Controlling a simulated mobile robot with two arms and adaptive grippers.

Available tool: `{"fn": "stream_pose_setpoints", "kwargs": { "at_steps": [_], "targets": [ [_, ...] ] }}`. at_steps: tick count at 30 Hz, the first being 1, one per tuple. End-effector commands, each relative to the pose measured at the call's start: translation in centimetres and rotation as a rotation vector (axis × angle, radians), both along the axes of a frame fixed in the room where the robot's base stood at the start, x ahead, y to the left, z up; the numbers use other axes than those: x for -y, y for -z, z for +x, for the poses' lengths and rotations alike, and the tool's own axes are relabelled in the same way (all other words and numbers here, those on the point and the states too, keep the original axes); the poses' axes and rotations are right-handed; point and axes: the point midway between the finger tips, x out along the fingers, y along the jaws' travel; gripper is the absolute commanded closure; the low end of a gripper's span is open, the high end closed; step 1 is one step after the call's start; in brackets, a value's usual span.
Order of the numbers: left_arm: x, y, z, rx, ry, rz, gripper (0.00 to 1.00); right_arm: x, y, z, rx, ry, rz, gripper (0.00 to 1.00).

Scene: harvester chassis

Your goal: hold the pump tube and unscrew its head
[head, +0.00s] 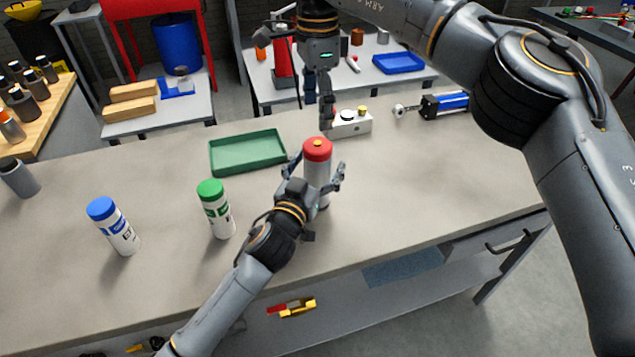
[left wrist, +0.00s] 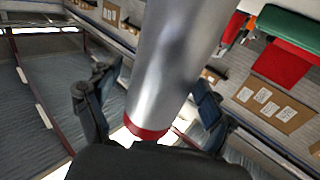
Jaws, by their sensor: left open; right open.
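My left gripper (head: 320,177) is open, with one finger on each side of the tube. In the left wrist view the tube (left wrist: 180,55) rises between the spread left fingers (left wrist: 150,105), with a red band at its lower end; gaps show beside it, and contact cannot be told. My right gripper (head: 320,107) is open and empty, pointing down just above and behind the red head.
A green tray (head: 213,158) lies left of the tube. A green-capped bottle (head: 217,212) and a blue-capped bottle (head: 116,228) stand further left. A white button box (head: 350,126) and a blue cylinder (head: 450,104) lie behind. The bench right of the tube is clear.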

Motion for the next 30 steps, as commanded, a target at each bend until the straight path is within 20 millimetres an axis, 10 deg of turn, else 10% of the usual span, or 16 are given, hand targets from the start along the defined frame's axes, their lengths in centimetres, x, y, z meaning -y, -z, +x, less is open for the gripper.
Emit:
{"fn": "stream_pose_setpoints", "kwargs": {
  "at_steps": [12,20,30],
  "targets": [
    [-0.03,0.03,-0.03,-0.001,0.000,0.000,1.00,-0.01,0.00,0.00,0.000,0.000,0.000,0.26],
    [-0.04,0.06,-0.03,-0.001,-0.001,0.000,1.00,0.00,0.00,0.00,0.000,0.113,0.000,0.26],
    [-0.05,0.09,-0.04,-0.002,-0.001,0.002,1.00,-0.03,-0.02,0.01,0.000,0.810,-0.001,0.26]
  ]
}}
